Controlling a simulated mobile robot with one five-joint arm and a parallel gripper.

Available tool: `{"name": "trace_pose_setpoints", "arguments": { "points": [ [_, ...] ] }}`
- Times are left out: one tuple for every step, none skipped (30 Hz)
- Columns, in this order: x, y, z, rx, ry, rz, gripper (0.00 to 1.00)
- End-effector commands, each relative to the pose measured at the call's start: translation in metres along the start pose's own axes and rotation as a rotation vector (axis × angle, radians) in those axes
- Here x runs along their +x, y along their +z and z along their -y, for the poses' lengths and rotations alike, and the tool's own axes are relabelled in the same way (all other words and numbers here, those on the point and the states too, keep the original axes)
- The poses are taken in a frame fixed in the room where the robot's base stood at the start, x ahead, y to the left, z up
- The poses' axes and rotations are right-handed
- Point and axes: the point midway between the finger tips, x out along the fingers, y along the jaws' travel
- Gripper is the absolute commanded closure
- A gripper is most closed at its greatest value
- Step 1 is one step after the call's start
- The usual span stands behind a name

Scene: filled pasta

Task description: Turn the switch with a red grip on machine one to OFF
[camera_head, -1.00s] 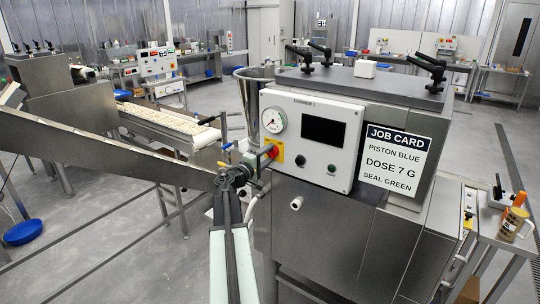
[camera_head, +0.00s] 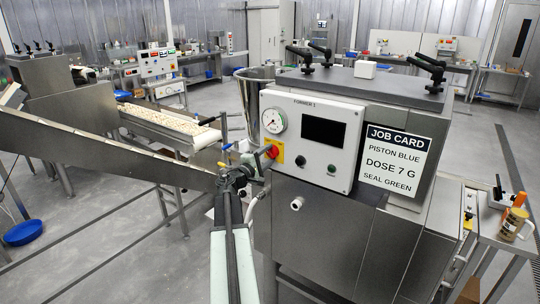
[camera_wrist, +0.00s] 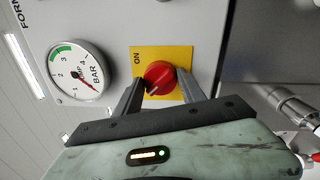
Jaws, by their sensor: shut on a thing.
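The switch with a red grip (camera_wrist: 158,75) sits on a yellow plate (camera_wrist: 179,54) marked ON, on the front panel of the machine labelled FORMER 1. In the head view the red grip (camera_head: 271,152) shows at the panel's lower left. My gripper (camera_wrist: 159,84) has a finger on each side of the red grip and is shut on it. The lower part of the yellow plate is hidden behind my gripper. In the head view my gripper (camera_head: 252,163) reaches the panel from the lower left.
A round pressure gauge (camera_wrist: 80,72) is beside the switch. A job card (camera_head: 396,158) is on the machine's right. A metal chute (camera_head: 100,140) and a conveyor of pasta (camera_head: 165,118) lie to the left.

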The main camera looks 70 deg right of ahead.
Motion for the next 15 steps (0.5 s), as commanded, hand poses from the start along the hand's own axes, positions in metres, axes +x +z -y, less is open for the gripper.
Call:
{"name": "trace_pose_setpoints", "arguments": {
  "points": [
    [-0.0009, 0.0001, 0.0023, 0.004, -0.005, 0.000, 0.93],
    [-0.0009, 0.0002, 0.0023, 0.004, -0.005, 0.000, 0.50],
    [-0.0009, 0.0002, 0.0024, 0.004, -0.005, 0.000, 0.39],
    [-0.0008, 0.0002, 0.0023, 0.004, -0.005, 0.000, 0.31],
    [-0.0007, 0.0002, 0.0021, 0.004, -0.004, 0.000, 0.31],
    [-0.0006, 0.0002, 0.0019, 0.003, -0.004, 0.000, 0.31],
    [-0.0005, 0.0002, 0.0018, 0.003, -0.004, 0.000, 0.31],
    [-0.0004, 0.0002, 0.0016, 0.003, -0.003, 0.000, 0.31],
    [-0.0003, 0.0002, 0.0015, 0.003, -0.003, 0.000, 0.31],
    [-0.0002, 0.0002, 0.0013, 0.002, -0.003, 0.000, 0.31],
    [-0.0002, 0.0003, 0.0013, 0.002, -0.003, 0.000, 0.31],
    [-0.0001, 0.0003, 0.0011, 0.002, -0.002, 0.000, 0.31],
    [-0.0004, 0.0003, 0.0011, 0.002, -0.002, 0.000, 0.31],
    [-0.0011, 0.0004, 0.0010, 0.002, -0.002, 0.000, 0.31],
    [-0.0029, 0.0005, 0.0011, 0.002, -0.002, 0.000, 0.31]
  ]
}}
